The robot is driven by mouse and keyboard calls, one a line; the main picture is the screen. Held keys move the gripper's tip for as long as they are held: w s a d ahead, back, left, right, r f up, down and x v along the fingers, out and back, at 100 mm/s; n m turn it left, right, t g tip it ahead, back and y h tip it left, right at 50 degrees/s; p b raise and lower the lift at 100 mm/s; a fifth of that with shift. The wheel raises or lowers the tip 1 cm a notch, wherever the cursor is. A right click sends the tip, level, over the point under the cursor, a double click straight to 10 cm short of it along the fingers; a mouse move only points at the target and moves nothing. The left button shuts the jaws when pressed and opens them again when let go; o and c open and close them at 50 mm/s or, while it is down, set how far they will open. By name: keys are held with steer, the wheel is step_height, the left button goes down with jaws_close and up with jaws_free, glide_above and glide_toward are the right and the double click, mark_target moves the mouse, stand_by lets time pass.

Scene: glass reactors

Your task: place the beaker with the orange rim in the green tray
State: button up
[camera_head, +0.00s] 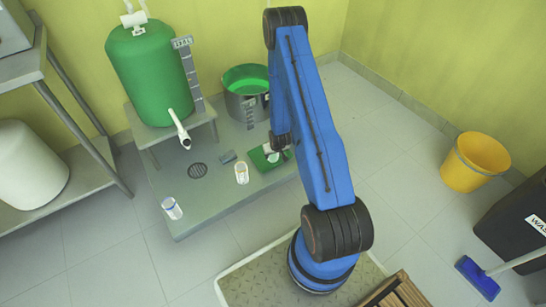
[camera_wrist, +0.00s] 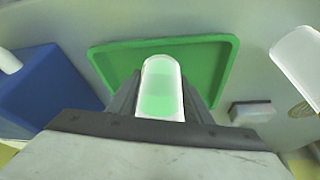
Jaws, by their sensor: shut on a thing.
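The green tray (camera_head: 258,160) lies on the low grey platform, partly hidden by my arm in the head view. It fills the middle of the wrist view (camera_wrist: 215,62). My gripper (camera_wrist: 162,108) is shut on a clear beaker (camera_wrist: 161,88). The beaker appears over the tray, with green showing through it. I cannot tell its rim colour, or whether its base touches the tray. The held beaker shows only as a small pale shape in the head view (camera_head: 271,151).
Two other beakers stand on the platform, one (camera_head: 242,174) left of the tray and a blue-marked one (camera_head: 172,208) near the front edge. A green tank (camera_head: 150,75) and a steel pot (camera_head: 246,98) stand behind. A yellow bucket (camera_head: 477,162) is on the right floor.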

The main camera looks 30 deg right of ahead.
steer(key=shift+f, duration=0.65)
steer(key=o, duration=1.1)
steer(key=shift+f, duration=0.1)
